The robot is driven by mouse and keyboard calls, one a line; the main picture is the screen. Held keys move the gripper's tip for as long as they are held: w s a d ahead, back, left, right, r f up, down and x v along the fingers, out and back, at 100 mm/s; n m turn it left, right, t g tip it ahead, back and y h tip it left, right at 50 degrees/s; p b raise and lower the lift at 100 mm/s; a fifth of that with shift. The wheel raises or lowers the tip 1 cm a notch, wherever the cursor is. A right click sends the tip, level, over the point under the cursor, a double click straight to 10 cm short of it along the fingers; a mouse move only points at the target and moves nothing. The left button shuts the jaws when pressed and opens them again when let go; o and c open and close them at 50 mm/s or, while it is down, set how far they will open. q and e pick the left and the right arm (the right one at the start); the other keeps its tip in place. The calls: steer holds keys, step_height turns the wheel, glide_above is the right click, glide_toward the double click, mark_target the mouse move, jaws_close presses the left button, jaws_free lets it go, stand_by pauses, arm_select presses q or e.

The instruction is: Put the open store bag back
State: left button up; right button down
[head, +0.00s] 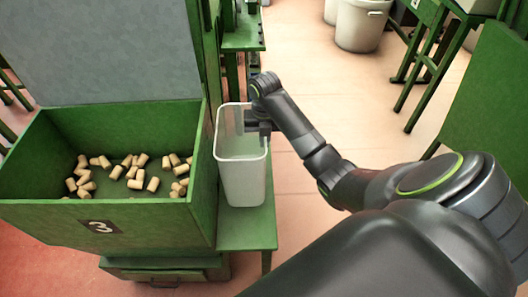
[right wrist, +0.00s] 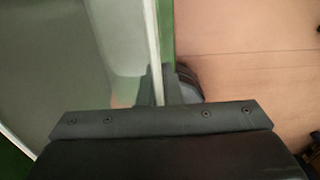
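No bag that I can make out for certain is in view. A tall, pale, open-topped bin (head: 243,178) stands upright on a low green stand (head: 250,232), and it looks empty. My right gripper (head: 259,124) is at the right side of the bin's rim. In the right wrist view the bin's wall (right wrist: 154,45) runs between the fingers of my right gripper (right wrist: 163,88), which look closed on it, one inside and one outside. The fingertips are partly hidden. My left gripper is not in view.
A green box (head: 150,220) marked 3 with several cork stoppers (head: 135,172) stands close left of the bin. White tubs (head: 360,25) and green tables (head: 425,70) stand at the back right. The floor (head: 310,110) right of the bin is clear.

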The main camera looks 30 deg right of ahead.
steer(key=shift+f, duration=1.95)
steer(key=c, duration=1.6)
jaws_free()
step_height(320, 180, up, 11)
steer(key=p, duration=0.5)
steer(key=shift+f, duration=0.15)
steer(key=shift+r+p, duration=0.8)
steer(key=shift+r, duration=0.05)
